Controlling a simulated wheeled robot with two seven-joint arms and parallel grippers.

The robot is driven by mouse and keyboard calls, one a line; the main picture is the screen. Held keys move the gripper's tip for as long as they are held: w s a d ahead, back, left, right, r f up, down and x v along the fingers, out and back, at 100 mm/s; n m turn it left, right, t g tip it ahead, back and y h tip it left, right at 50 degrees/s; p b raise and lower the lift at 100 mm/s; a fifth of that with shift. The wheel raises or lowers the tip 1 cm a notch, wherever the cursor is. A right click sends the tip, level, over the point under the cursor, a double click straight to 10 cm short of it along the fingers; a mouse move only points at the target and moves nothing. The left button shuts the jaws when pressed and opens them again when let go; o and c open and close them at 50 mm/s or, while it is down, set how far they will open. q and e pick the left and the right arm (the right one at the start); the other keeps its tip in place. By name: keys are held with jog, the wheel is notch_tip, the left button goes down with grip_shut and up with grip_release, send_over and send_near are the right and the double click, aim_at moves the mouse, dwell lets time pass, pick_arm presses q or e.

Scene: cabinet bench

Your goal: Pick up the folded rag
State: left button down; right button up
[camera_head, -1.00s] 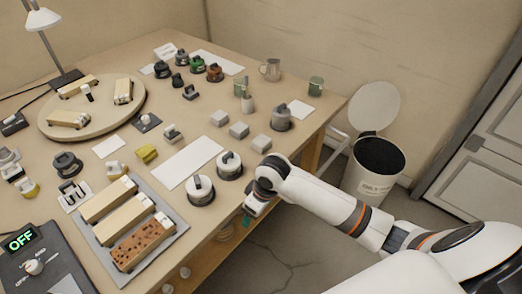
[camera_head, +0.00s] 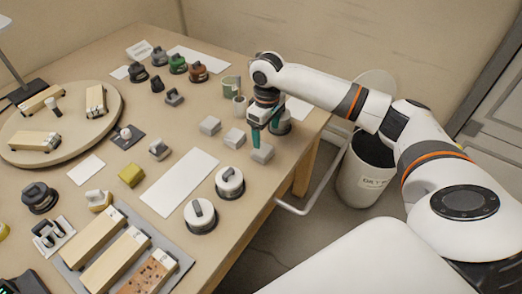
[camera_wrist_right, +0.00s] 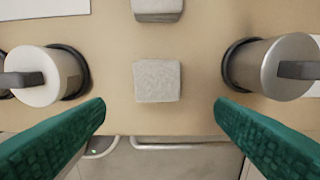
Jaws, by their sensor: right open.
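Three small grey folded rags lie in a row on the bench: a far one (camera_head: 210,125), a middle one (camera_head: 234,138) and the one nearest the edge (camera_head: 262,153). My right gripper (camera_head: 256,137) points down above the edge-side rag, with green fingers. In the right wrist view this rag (camera_wrist_right: 157,81) lies centred between and beyond the open fingertips (camera_wrist_right: 160,110). The fingers appear apart from it, and nothing is between them. The middle rag (camera_wrist_right: 157,10) shows at the top edge. My left gripper is not in view.
A metal canister (camera_wrist_right: 272,70) and a white-topped canister (camera_wrist_right: 45,75) flank the edge-side rag. Another white-topped canister (camera_head: 200,215) stands nearer. A white bin (camera_head: 362,180) stands on the floor beyond the bench edge.

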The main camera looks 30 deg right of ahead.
aim_at(263, 149)
jog(key=shift+f, duration=0.8)
jog(key=shift+w+f, duration=0.15)
jog(key=shift+f, duration=0.2)
jog(key=f, duration=0.5)
jog(key=shift+w+a, duration=0.25)
jog(key=shift+a, duration=0.15)
jog(key=shift+f, duration=0.15)
jog(key=shift+c, duration=0.6)
jog(key=c, duration=0.9)
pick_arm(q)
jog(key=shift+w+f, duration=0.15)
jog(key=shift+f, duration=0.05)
pick_arm(e)
jog(key=shift+c, duration=0.2)
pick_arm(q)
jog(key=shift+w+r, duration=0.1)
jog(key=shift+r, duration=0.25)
pick_arm(e)
notch_tip(263, 149, up, 10)
